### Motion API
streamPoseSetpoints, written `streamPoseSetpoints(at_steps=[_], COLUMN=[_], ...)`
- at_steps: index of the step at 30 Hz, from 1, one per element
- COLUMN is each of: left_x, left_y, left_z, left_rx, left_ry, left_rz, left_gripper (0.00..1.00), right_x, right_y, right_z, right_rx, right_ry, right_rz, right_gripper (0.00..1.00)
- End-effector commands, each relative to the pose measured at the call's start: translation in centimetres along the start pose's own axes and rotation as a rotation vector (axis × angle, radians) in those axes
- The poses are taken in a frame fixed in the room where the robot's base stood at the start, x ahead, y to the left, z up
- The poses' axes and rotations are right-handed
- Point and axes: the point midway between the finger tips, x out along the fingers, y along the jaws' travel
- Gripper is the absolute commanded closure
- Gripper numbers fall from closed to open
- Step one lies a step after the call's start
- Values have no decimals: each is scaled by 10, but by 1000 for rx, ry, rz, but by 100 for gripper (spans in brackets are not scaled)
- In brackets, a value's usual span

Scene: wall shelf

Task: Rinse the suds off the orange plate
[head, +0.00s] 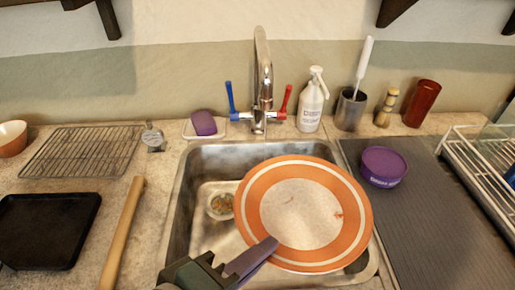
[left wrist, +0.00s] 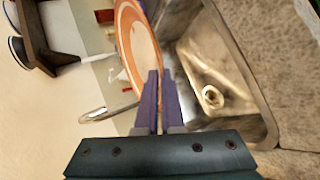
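The orange plate (head: 296,205), with a pale centre and white rings, is held tilted over the sink (head: 187,200). Its centre has small brownish-red marks; I cannot make out clear suds. My left gripper (head: 268,246) is closed on the plate's near rim. In the left wrist view, the plate (left wrist: 143,45) runs down between the two purple fingers (left wrist: 161,78). The chrome faucet (head: 262,75) stands behind the sink, with a blue handle (head: 231,98) on the left and a red handle (head: 286,98) on the right. No water stream shows. My right gripper is out of view.
A purple sponge (head: 203,122) sits on a dish left of the faucet. A soap bottle (head: 312,103), a brush in a metal cup (head: 350,110), a shaker (head: 385,109) and a red tumbler (head: 422,103) stand right. A purple tub (head: 383,166) is on the dark mat (head: 430,220). Food bits lie in the drain (head: 220,205).

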Motion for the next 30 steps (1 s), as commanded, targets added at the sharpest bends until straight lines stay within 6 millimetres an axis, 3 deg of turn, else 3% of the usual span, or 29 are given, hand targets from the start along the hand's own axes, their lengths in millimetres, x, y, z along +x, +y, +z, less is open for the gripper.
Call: streamPoseSetpoints(at_steps=[30], left_x=[66], left_y=[13], left_z=[-90], left_rx=[-1], left_ry=[2], left_rz=[6], left_gripper=[100], right_x=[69], right_y=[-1], right_z=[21], right_rx=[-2], right_ry=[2], right_rz=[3], right_gripper=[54])
